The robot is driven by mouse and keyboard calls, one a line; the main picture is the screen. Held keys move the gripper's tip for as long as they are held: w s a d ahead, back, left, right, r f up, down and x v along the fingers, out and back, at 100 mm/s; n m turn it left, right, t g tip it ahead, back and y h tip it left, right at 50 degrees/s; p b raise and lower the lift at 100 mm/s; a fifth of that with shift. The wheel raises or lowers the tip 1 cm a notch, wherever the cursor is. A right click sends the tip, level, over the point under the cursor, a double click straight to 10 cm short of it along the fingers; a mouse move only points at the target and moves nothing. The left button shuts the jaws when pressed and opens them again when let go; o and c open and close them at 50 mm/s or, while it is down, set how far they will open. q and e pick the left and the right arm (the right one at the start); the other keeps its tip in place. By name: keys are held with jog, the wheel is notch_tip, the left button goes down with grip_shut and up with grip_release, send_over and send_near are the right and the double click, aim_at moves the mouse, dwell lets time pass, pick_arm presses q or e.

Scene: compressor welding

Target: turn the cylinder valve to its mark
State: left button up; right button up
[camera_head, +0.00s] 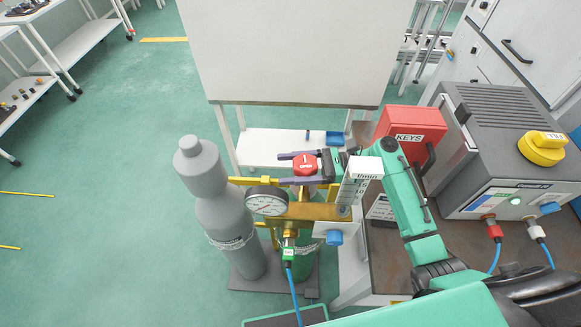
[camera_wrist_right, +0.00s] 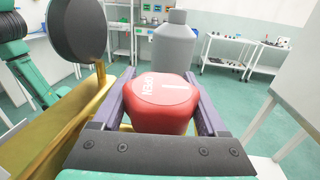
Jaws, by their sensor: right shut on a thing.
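The red valve knob (camera_head: 305,164), lettered OPEN, sits at the back of the brass regulator assembly (camera_head: 312,211). It also shows large in the right wrist view (camera_wrist_right: 162,100). My right gripper (camera_head: 301,168) is shut on the knob, with one purple finger on each side of it. In the right wrist view both fingers (camera_wrist_right: 160,98) flank the knob. The mark is not clear in either view. A green cylinder (camera_head: 303,262) stands below the brass assembly, mostly hidden. My left gripper is not in view.
A round gauge (camera_head: 267,201) and a flow meter (camera_head: 357,183) flank the brass assembly. A grey cylinder (camera_head: 235,225) stands close on the left. A red KEYS box (camera_head: 411,135) and a grey machine (camera_head: 503,150) are on the right. The floor at left is clear.

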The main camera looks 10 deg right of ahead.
jog(key=n+g+b, duration=0.1)
jog(key=n+g, duration=0.1)
jog(key=g, duration=0.1)
jog(key=s+n+g+b, duration=0.1)
jog(key=n+g+b, duration=0.1)
jog(key=g, duration=0.1)
jog(key=shift+f+h, duration=0.15)
jog(key=shift+h, duration=0.15)
jog(key=n+g+h+b, duration=0.1)
jog(key=g+b, duration=0.1)
jog(key=b, duration=0.1)
jog(key=s+n+g+h+b, duration=0.1)
jog(key=n+g+b, duration=0.1)
jog(key=b, duration=0.1)
jog(key=n+g+h+b, duration=0.1)
jog(key=n+g+b, duration=0.1)
jog(key=b, duration=0.1)
jog(key=shift+s+d+f+g, duration=0.2)
jog(key=shift+s+d+g, duration=0.05)
jog(key=shift+d+g, duration=0.15)
jog(key=shift+s+r+n+g+h+b, duration=0.1)
jog(key=shift+r+n+g+h+b, duration=0.25)
jog(key=shift+b, duration=0.35)
jog(key=o, duration=1.3)
notch_tip(320, 180, up, 20)
jog(key=shift+r+b, duration=0.1)
jog(key=shift+b, duration=0.3)
